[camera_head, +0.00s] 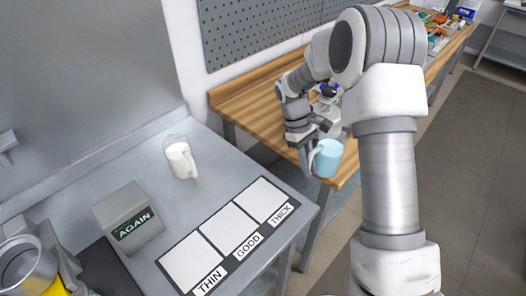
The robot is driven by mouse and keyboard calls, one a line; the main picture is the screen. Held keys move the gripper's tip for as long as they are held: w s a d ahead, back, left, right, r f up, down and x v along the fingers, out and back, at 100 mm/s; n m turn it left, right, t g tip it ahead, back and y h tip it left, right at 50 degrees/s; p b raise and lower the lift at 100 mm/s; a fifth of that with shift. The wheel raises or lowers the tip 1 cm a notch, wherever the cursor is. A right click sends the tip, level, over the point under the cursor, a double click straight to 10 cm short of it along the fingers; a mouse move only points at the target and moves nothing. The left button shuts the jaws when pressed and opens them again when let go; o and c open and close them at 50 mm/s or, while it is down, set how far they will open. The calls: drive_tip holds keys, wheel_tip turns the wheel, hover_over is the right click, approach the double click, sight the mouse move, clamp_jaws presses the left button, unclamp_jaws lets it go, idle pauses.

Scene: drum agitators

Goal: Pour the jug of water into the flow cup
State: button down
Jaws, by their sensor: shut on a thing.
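My gripper (311,151) is shut on a light blue jug (328,160), at the jug's handle on its left side. The jug is held roughly upright in front of the wooden bench's corner, to the right of the grey table. Its contents cannot be made out. A grey open-topped cup (22,268) with yellow at its lower side shows at the bottom left, partly cut off by the frame edge. It looks like the flow cup, but I cannot be sure. The jug is far from it, across the grey table.
A second jug (181,162) with whitish contents stands on the grey table (235,155). An AGAIN block (128,219) and a THIN, GOOD, THICK panel (229,233) are in front. A wooden bench (250,98) stands behind. Bare tabletop lies between the second jug and the panel.

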drive_tip(key=s+d+m+y, duration=0.1)
drive_tip(key=m, duration=0.2)
drive_tip(key=s+d+f+m+y, duration=0.1)
drive_tip(key=s+m, duration=0.1)
drive_tip(key=m, duration=0.1)
drive_tip(key=s+d+m+g+y, duration=0.1)
drive_tip(key=s+m, duration=0.1)
drive_tip(key=m, duration=0.1)
drive_tip(key=shift+d+f, duration=0.1)
drive_tip(key=shift+f, duration=0.05)
